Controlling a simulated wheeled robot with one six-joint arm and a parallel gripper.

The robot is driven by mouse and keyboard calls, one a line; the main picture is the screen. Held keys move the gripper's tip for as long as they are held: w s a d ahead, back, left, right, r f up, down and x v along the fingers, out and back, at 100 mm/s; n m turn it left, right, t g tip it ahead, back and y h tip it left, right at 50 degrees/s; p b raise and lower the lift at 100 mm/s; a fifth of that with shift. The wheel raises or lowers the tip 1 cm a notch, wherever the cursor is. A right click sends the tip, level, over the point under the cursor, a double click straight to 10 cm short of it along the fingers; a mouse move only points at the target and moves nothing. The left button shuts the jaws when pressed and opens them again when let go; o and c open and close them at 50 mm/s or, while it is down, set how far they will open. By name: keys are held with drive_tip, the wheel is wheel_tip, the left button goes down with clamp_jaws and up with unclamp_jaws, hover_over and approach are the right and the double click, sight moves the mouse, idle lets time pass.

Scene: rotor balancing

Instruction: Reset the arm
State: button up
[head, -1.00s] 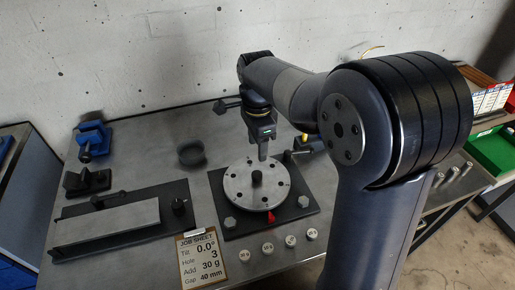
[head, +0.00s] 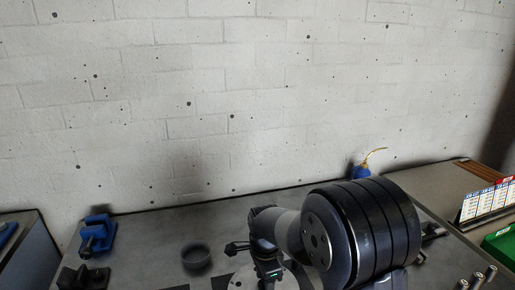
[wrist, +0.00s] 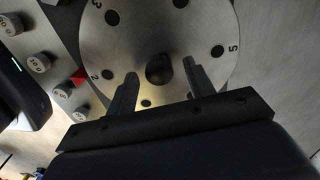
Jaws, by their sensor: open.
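My gripper (wrist: 160,70) is open and empty in the wrist view, its two fingers apart on either side of the dark hub (wrist: 159,72) of the rotor disc. I cannot tell how high the fingers are above it. The pale rotor disc (wrist: 135,40) has numbered holes; 2, 3 and 5 show. In the head view my gripper (head: 269,272) is low at the bottom edge, and only a part of the disc (head: 243,279) shows beside it, the rest cut off or hidden by my arm.
Several small weights (wrist: 38,62) stand left of the disc, near a red pointer (wrist: 79,76). On the bench are a blue vise (head: 97,236) and a dark round bowl (head: 196,256). A blue oil can (head: 361,171) stands behind my arm. A green bin (head: 499,243) is at right.

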idle(0.3)
drive_tip(key=shift+r, duration=0.1)
wheel_tip(320, 180, up, 11)
wheel_tip(320, 180, down, 11)
drive_tip(key=shift+f, duration=0.15)
drive_tip(key=n, duration=0.5)
drive_tip(key=shift+n, duration=0.3)
drive_tip(key=n, duration=0.6)
drive_tip(key=shift+a, duration=0.1)
drive_tip(key=n, duration=1.1)
drive_tip(key=shift+a+n, duration=0.1)
drive_tip(key=shift+n, duration=0.2)
